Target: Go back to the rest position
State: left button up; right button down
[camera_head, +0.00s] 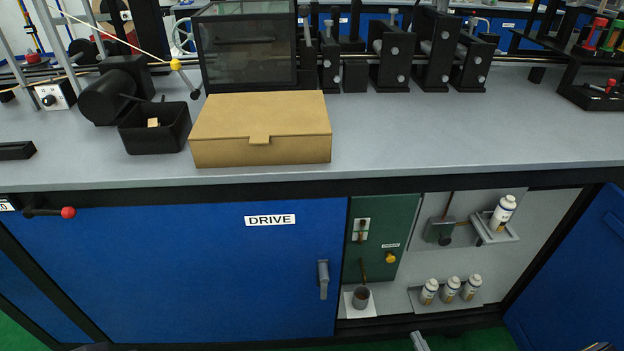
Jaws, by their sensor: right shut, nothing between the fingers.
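My right gripper (420,342) shows only as a small grey tip at the bottom edge, in front of the open cabinet bay. It is shut with nothing between its fingers, and apart from the bottles and the cup. The rest of it is cut off by the frame. My left gripper is not in view.
A closed cardboard box (260,145) and a black bin (155,128) stand on the grey bench (450,135). Below are the shut blue DRIVE door (180,270), a grey cup (361,297), several white bottles on shelves (500,215), and an open blue door (575,270) at right.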

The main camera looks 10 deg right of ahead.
jog(key=w+a+r+n+g+y, duration=0.2)
jog(key=r+n+y, duration=0.3)
jog(key=r, duration=0.1)
jog(key=w+a+r+n+g+y, duration=0.1)
jog(key=w+a+r+n+y, duration=0.1)
jog(key=r+n+y, duration=0.25)
jog(key=s+a+r+n+g, duration=0.3)
jog(key=a+r+n+g, duration=0.2)
jog(key=r+n+g, duration=0.25)
jog(key=s+a+r+n+g, duration=0.4)
jog(key=a+r+n+g, duration=0.25)
jog(key=r+n, duration=0.25)
jog(key=s+d+r+n+t+h, duration=0.2)
jog(key=s+r+n+t+h, duration=0.2)
jog(key=s+r+n+h, duration=0.3)
notch_tip(320, 180, up, 28)
jog(key=p, duration=2.8)
jog(key=shift+w+d+h, duration=0.2)
jog(key=shift+w+h, duration=0.15)
jog(key=shift+w, duration=0.1)
jog(key=shift+f, duration=0.1)
